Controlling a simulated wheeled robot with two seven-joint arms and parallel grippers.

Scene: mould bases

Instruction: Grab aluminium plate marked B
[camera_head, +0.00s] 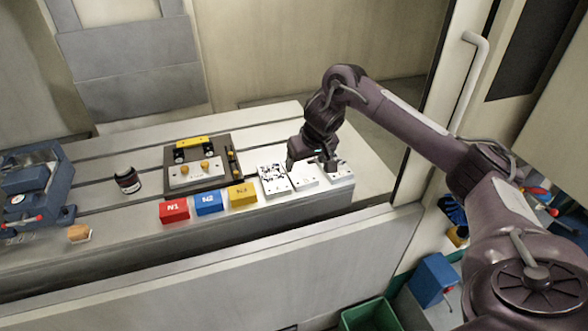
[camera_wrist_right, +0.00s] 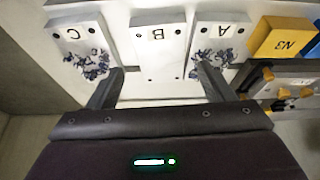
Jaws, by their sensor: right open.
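The aluminium plate marked B (camera_wrist_right: 158,42) is a pale, clean plate in the middle of a row of three in the right wrist view. It also shows in the head view (camera_head: 303,179), partly hidden by my gripper. Plate A (camera_wrist_right: 212,42) and plate C (camera_wrist_right: 80,40) lie on either side, each with dark shavings on it. My right gripper (camera_wrist_right: 162,84) is open and empty, with its fingers spread to either side of plate B's near end. In the head view the gripper (camera_head: 312,166) is over the row; its exact height is unclear. My left gripper is not in view.
Red N1 (camera_head: 174,210), blue N2 (camera_head: 208,203) and yellow N3 (camera_head: 242,195) blocks stand left of the plates. Behind them is a dark fixture (camera_head: 228,166). The slotted table's front edge is close.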

